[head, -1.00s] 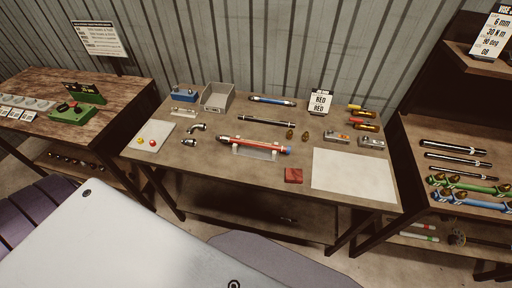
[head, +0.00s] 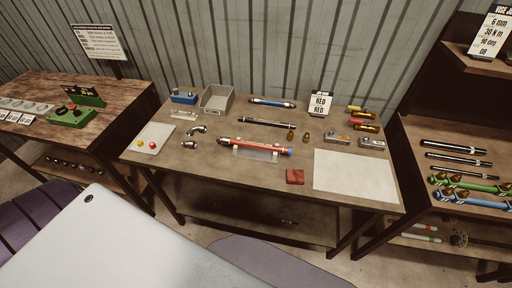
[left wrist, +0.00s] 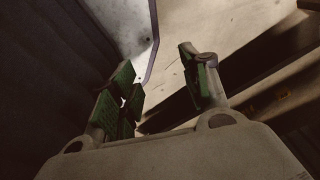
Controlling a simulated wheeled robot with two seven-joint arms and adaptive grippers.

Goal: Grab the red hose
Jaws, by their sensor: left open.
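The red hose (head: 252,146) lies on a grey stand (head: 256,154) near the middle of the workbench in the head view. It has a metal fitting at its left end and a blue tip at its right end. Neither gripper shows in the head view. In the left wrist view my left gripper (left wrist: 163,88) is open and empty, its green-padded fingers apart. That view shows no hose between or near the fingers. My right gripper is not in view.
The workbench (head: 225,178) also holds a red block (head: 295,176), a white sheet (head: 354,175), a grey bin (head: 216,99), a black hose (head: 267,122) and a blue hose (head: 271,102). A sign (head: 319,103) reads RED. A shelf with several hoses stands right; another table (head: 105,95) stands left.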

